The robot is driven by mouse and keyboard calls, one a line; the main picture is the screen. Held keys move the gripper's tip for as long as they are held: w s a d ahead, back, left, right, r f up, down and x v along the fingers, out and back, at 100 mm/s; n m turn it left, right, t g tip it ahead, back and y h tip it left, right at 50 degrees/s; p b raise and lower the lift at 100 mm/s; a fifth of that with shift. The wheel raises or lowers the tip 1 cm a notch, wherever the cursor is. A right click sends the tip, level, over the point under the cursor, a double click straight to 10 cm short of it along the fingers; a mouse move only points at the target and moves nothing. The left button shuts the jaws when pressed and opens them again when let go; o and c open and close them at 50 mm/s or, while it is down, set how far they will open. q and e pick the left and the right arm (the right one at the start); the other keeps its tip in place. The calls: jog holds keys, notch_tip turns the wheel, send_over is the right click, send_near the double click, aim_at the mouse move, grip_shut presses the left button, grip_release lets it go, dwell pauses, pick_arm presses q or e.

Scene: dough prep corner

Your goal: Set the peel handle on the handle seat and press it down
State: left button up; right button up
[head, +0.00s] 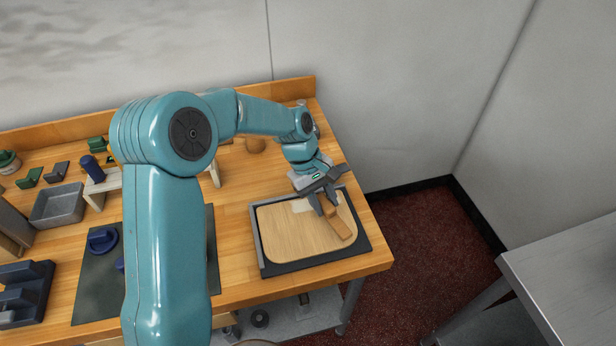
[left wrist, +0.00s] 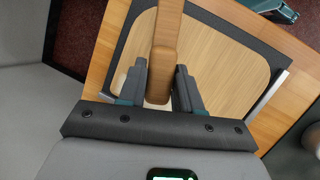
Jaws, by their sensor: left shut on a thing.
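The peel handle is a brown wooden bar (head: 341,226), seen over a pale wooden board (head: 283,233). My left gripper (head: 324,206) points down over the board and is shut on the bar near one end. In the left wrist view the bar (left wrist: 166,38) runs between the two dark fingers (left wrist: 160,88) and away from the gripper. Whether the bar touches the board or hangs just above it I cannot tell. A paler patch (head: 303,205) shows on the board beside the gripper. I cannot make out the handle seat for sure. My right gripper is out of view.
The board lies in a dark tray (head: 318,261) near the right front corner of the wooden bench (head: 235,265). A grey bin (head: 58,205), a dark mat (head: 92,290) and a blue round piece (head: 102,240) are to the left. A metal table (head: 570,265) stands apart at right.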

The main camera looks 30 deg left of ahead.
pick_arm(q)
jog(key=a+n+t, duration=0.1)
jog(key=n, duration=0.3)
jog(key=a+n+t+y, duration=0.1)
jog(key=a+n, duration=0.1)
jog(key=n, duration=0.1)
jog(key=w+a+r+n+p, duration=0.1)
jog(key=a+n, duration=0.1)
jog(key=n, duration=0.2)
jog(key=shift+w+n+t+y, duration=0.1)
jog(key=shift+n+t+y, duration=0.2)
jog(key=shift+t, duration=0.1)
jog(key=shift+w+a+n, duration=0.1)
jog(key=shift+a+n, duration=0.2)
jog(key=shift+n, duration=0.4)
jog(key=shift+s+a+r+n+t+y, duration=0.15)
jog(key=shift+a+n+y, duration=0.1)
jog(key=shift+n, duration=0.25)
jog(key=shift+s+a+r+n+t+y, duration=0.15)
jog(key=shift+a+n, duration=0.1)
jog(key=shift+n, duration=0.25)
jog(key=shift+w+d+f, duration=0.1)
jog(key=shift+w+f, duration=0.1)
jog(key=shift+w, duration=0.1)
jog(key=shift+s+r, duration=0.2)
notch_tip(320, 180, down, 3)
jog(key=shift+w+r+b, duration=0.15)
jog(key=shift+b, duration=0.65)
